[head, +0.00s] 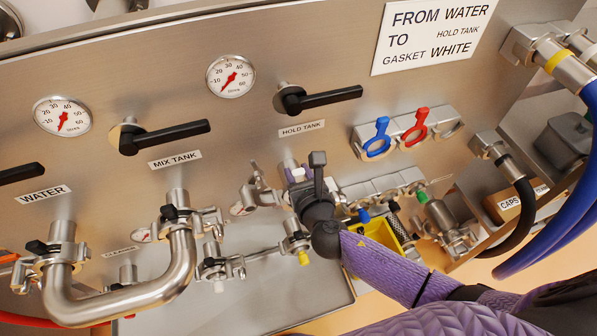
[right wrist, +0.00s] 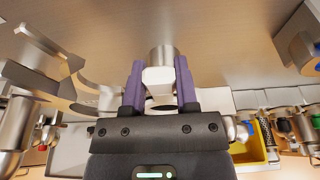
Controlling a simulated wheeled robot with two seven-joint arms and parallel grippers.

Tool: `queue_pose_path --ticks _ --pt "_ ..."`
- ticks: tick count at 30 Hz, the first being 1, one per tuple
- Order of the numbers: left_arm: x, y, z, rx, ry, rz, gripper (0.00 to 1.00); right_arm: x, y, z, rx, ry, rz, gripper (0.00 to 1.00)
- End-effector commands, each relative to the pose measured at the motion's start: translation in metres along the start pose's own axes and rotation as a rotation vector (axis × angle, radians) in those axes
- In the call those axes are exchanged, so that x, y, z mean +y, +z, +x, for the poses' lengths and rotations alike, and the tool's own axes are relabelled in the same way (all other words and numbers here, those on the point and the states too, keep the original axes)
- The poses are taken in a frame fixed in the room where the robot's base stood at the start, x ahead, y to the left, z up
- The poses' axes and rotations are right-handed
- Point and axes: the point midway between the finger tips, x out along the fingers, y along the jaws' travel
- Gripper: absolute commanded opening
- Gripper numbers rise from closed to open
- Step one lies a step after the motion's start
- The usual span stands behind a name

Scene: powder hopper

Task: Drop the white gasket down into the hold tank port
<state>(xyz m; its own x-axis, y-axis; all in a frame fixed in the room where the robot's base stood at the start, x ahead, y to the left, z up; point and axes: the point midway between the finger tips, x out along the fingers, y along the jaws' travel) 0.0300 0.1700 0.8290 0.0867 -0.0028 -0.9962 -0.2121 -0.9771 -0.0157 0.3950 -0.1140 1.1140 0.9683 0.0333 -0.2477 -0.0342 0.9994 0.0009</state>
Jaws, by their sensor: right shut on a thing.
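My right gripper (head: 302,172) is just below the HOLD TANK label (head: 301,129). In the right wrist view its purple fingers (right wrist: 160,82) are shut on a white piece, which I take to be the white gasket (right wrist: 158,80). The hold tank port (right wrist: 163,54), a short steel pipe end, is directly beyond the piece. I cannot tell whether the gasket touches the port. My left gripper is not in view.
A steel U-pipe (head: 125,300) joins the water and mix tank ports at left. Clamps and valves (head: 262,192) crowd beside my gripper. A yellow bin (head: 384,234) and a CAPS box (head: 520,204) are lower right. A black lever (head: 322,99) is above.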

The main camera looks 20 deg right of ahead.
Motion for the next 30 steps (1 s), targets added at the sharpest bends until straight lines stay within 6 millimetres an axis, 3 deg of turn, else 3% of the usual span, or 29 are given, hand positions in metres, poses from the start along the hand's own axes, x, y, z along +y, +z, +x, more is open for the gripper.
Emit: queue_pose_path --ticks 29,30 --pt "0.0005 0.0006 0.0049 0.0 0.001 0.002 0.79 0.0 -0.0058 0.0056 0.0 0.0 0.0 0.0" --pt "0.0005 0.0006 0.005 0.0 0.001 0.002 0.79 0.0 -0.0058 0.0057 0.0 0.0 0.0 0.42"
